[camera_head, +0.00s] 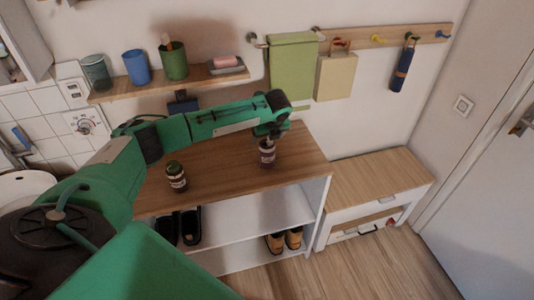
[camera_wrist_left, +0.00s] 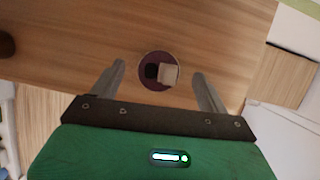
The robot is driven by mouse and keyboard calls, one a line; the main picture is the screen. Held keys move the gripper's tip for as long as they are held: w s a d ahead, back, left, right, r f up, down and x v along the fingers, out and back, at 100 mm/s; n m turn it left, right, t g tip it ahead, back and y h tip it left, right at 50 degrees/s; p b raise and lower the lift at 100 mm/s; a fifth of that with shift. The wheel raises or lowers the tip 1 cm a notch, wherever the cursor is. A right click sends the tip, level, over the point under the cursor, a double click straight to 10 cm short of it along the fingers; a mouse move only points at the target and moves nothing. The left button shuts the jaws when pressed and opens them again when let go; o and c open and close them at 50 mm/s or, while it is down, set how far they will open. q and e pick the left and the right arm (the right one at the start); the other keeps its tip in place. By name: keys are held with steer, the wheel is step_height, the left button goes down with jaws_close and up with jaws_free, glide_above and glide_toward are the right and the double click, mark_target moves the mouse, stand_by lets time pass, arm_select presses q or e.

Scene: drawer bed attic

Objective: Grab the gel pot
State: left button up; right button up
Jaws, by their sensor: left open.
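A small dark reddish pot with a pale label (camera_head: 267,155) stands upright on the wooden shelf top, near its back right. I take it to be the gel pot, but its label is unreadable. In the left wrist view the round purple pot (camera_wrist_left: 145,80) has a black and a beige piece in its top. My left gripper (camera_head: 271,138) is over this pot, pointing down. In the left wrist view its open fingers (camera_wrist_left: 159,70) lie to either side of the pot, not visibly touching it. My right gripper is not in view.
A similar dark jar (camera_head: 176,178) stands farther left on the shelf top (camera_head: 222,168). Shoes (camera_head: 284,240) lie in the shelves below. A wall shelf (camera_head: 200,80) with cups is behind my arm. A low wooden bench (camera_head: 382,178) stands at the right.

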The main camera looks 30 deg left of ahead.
mark_target(266, 142)
arm_select(q)
steer(key=p+x, duration=0.1)
steer(key=x, duration=0.2)
steer(key=shift+f, duration=0.25)
steer(key=shift+w+a+f, duration=0.1)
steer(key=shift+a+f, duration=0.05)
steer(key=shift+f, duration=0.1)
steer(key=shift+c, duration=0.7)
steer(key=c, duration=1.3)
steer(key=shift+r, duration=0.15)
